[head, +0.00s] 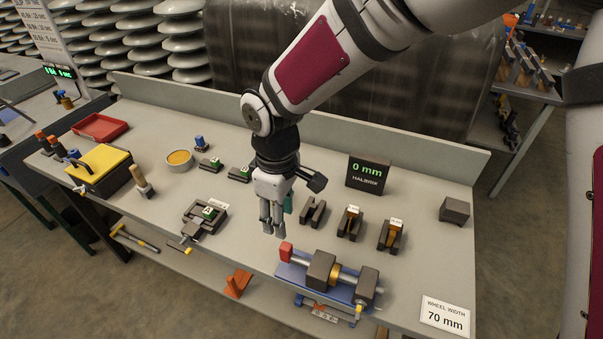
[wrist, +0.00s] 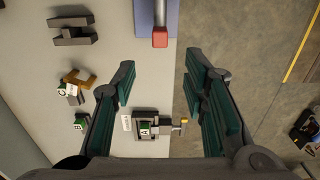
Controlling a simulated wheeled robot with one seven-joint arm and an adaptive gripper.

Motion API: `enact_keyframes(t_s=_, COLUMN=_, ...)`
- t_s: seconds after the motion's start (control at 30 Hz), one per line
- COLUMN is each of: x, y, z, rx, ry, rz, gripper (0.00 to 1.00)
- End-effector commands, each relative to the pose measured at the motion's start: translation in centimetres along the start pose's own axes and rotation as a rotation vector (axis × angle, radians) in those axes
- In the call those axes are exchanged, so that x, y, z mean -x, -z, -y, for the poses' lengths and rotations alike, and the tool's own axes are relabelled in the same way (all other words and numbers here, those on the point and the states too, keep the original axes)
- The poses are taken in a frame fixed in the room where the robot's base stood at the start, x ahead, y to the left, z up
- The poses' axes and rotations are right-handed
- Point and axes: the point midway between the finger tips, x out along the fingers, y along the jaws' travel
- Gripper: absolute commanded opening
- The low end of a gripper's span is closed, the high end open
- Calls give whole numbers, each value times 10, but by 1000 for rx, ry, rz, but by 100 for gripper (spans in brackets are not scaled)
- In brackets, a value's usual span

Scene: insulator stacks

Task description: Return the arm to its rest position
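My arm reaches down from the upper right over the grey workbench (head: 330,206). My gripper (head: 272,228) points down above the bench, left of the blue-based fixture with a red end. In the wrist view my gripper (wrist: 163,95) shows its two green-padded fingers spread wide apart, with nothing held between them. Below, between the fingers, a dark clamp (wrist: 150,118) with a block marked A (wrist: 144,128) is seen on the bench, apart from the fingers. The gripper's height above the bench is hard to tell.
The blue-based fixture (head: 290,274) lies near the front edge. Dark V-blocks (head: 313,212) stand to its rear, two with tagged yellowish pieces. A "0 mm" display (head: 368,173) stands behind them. A red tray (head: 99,127) and yellow-topped box (head: 103,163) are at left. A low back wall (head: 420,153) borders the bench.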

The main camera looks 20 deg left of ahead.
Motion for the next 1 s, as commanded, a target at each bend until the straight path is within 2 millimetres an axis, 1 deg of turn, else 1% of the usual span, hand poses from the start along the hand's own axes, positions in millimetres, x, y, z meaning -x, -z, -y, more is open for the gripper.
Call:
enact_keyframes(t_s=0.17, x=2, y=-3, z=-2, rx=-8, ry=-4, rz=0, gripper=40)
enact_keyframes(t_s=0.27, x=15, y=-16, z=-10, rx=-53, ry=-25, rz=-1, gripper=40)
enact_keyframes(t_s=0.33, x=32, y=-35, z=-20, rx=-113, ry=-52, rz=-4, gripper=40)
enact_keyframes(t_s=0.37, x=41, y=-45, z=-25, rx=-146, ry=-65, rz=-5, gripper=40)
enact_keyframes(t_s=0.47, x=72, y=-85, z=-37, rx=-276, ry=-112, rz=-10, gripper=40)
enact_keyframes(t_s=0.5, x=85, y=-102, z=-40, rx=-332, ry=-131, rz=-15, gripper=40)
enact_keyframes(t_s=0.57, x=102, y=-127, z=-43, rx=-414, ry=-157, rz=-23, gripper=40)
enact_keyframes(t_s=0.6, x=113, y=-144, z=-44, rx=-470, ry=-173, rz=-30, gripper=40)
enact_keyframes(t_s=0.67, x=128, y=-169, z=-43, rx=-554, ry=-196, rz=-41, gripper=40)
enact_keyframes(t_s=0.7, x=138, y=-185, z=-41, rx=-611, ry=-210, rz=-50, gripper=40)
enact_keyframes(t_s=0.83, x=165, y=-235, z=-28, rx=-795, ry=-253, rz=-88, gripper=40)
enact_keyframes(t_s=0.9, x=176, y=-260, z=-18, rx=-892, ry=-272, rz=-112, gripper=40)
enact_keyframes(t_s=1.0, x=189, y=-292, z=-1, rx=-1031, ry=-297, rz=-156, gripper=40)
